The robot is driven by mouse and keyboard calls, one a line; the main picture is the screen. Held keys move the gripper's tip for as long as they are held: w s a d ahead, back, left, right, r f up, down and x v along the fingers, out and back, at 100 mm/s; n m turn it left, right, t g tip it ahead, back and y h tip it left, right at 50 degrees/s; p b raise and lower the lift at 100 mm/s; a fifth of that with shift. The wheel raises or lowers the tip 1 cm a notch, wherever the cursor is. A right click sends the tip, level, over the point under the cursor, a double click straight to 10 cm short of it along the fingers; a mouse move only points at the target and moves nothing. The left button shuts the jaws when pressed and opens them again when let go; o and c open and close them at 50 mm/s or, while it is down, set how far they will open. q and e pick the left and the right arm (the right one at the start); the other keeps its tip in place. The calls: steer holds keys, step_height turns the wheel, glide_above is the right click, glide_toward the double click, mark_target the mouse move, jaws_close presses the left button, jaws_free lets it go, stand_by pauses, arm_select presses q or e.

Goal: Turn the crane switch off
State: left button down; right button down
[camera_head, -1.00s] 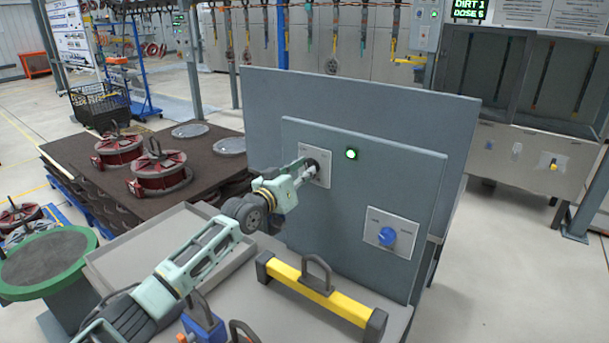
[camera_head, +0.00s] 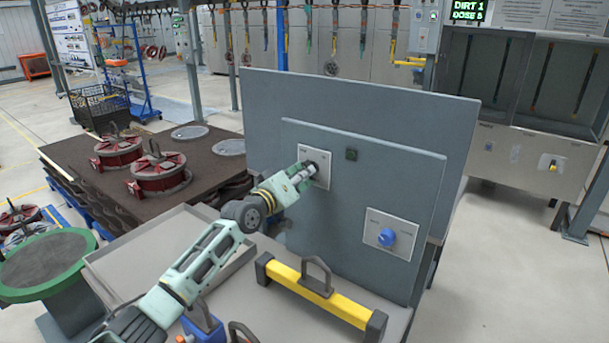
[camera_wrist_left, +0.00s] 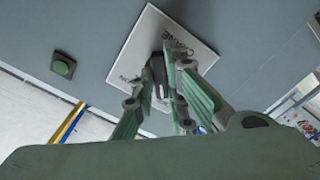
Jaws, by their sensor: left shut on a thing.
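The crane switch is a dark knob on a light square plate (camera_head: 312,151) on the grey control panel (camera_head: 340,215). In the left wrist view the plate (camera_wrist_left: 190,38) carries partly readable lettering like "CRANE", and the black knob (camera_wrist_left: 157,72) sits between the fingers. My left gripper (camera_head: 309,170) is shut on this knob. In the head view its fingers mostly hide the knob. The indicator lamp (camera_head: 351,154) right of the plate is dark green and unlit. It also shows unlit in the left wrist view (camera_wrist_left: 63,65). My right gripper is not in view.
A second plate with a blue knob (camera_head: 387,237) is lower right on the panel. A yellow bar with a handle (camera_head: 317,291) lies on the grey table below. Red-brown wheel-like parts (camera_head: 160,173) stand on a dark platform at left. A green-rimmed drum (camera_head: 80,245) stands nearer.

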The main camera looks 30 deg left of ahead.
arm_select(q)
steer(key=c, duration=1.8)
jaws_free()
steer(key=shift+o, duration=0.2)
steer(key=shift+s, duration=0.1)
steer(key=s+a, duration=0.1)
steer(key=s, duration=1)
steer(key=shift+s+a, duration=0.35)
steer(key=shift+r, duration=0.1)
